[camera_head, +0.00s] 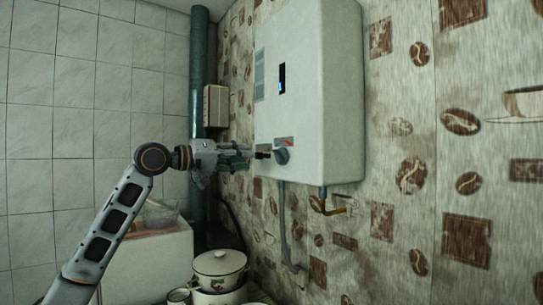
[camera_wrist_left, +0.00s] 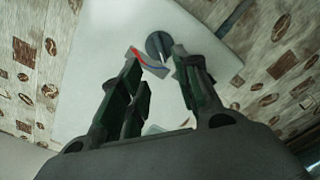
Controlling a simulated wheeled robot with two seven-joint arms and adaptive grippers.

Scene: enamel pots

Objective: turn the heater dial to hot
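The white water heater (camera_head: 308,100) hangs on the patterned wall. Its dark round dial (camera_head: 282,156) sits low on the front face, with a small coloured marking plate (camera_head: 283,142) by it. In the left wrist view the dial (camera_wrist_left: 158,45) shows just beyond the fingertips, beside a red and blue curved marking (camera_wrist_left: 150,62). My left gripper (camera_head: 262,155) points at the dial from the left. In the left wrist view its two fingers (camera_wrist_left: 155,55) are spread apart with nothing between them. I cannot tell whether a fingertip touches the dial. My right gripper is not in view.
A dark green vertical pipe (camera_head: 199,75) and a beige box (camera_head: 216,106) are behind my arm. A lidded enamel pot (camera_head: 220,268) stands below. A grey pipe (camera_head: 284,225) and a brass fitting (camera_head: 328,206) hang under the heater.

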